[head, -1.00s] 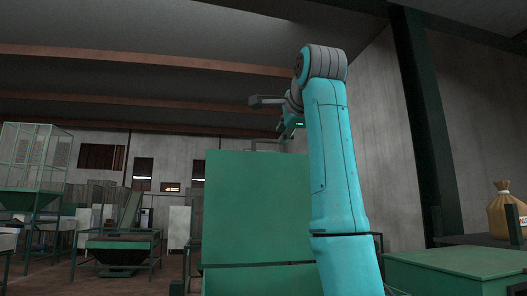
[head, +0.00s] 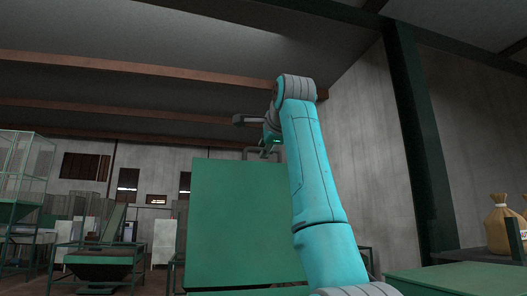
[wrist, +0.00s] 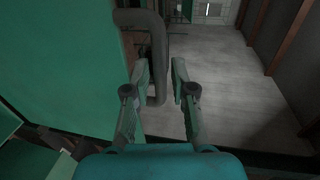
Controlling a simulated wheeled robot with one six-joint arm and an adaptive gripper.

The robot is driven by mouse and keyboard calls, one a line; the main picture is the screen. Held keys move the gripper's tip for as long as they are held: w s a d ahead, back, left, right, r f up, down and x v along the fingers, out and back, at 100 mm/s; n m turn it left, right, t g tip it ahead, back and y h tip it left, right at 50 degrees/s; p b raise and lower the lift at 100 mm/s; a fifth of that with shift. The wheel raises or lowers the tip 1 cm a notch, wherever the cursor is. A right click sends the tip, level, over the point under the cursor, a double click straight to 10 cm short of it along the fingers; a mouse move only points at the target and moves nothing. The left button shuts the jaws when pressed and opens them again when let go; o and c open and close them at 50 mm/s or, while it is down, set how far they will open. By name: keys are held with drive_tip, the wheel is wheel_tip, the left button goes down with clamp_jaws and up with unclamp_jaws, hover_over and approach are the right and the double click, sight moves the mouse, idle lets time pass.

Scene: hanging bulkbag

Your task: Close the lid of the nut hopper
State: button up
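The hopper lid (head: 235,220) is a flat green panel standing raised in the head view, with a grey bent-bar handle (head: 247,153) at its top edge. In the wrist view the lid (wrist: 60,60) fills the left side, and the handle (wrist: 154,25) stands out from its edge. My gripper (wrist: 160,68) is open, with one finger on each side of the handle bar in this view. The left finger looks very close to the bar; contact is unclear. In the head view my gripper (head: 268,138) is at the lid's top, partly hidden by my arm. The hopper's opening is not clearly seen.
A dark green post (head: 420,140) stands to the right, before the grey wall. A tan sack (head: 502,225) sits at the right edge, near a green surface (head: 455,280). Green-framed hoppers (head: 100,262) stand at the back left. Space above the lid is clear.

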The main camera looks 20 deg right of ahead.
drive_tip(key=shift+x, duration=0.8)
clamp_jaws()
drive_tip(key=shift+s, duration=0.1)
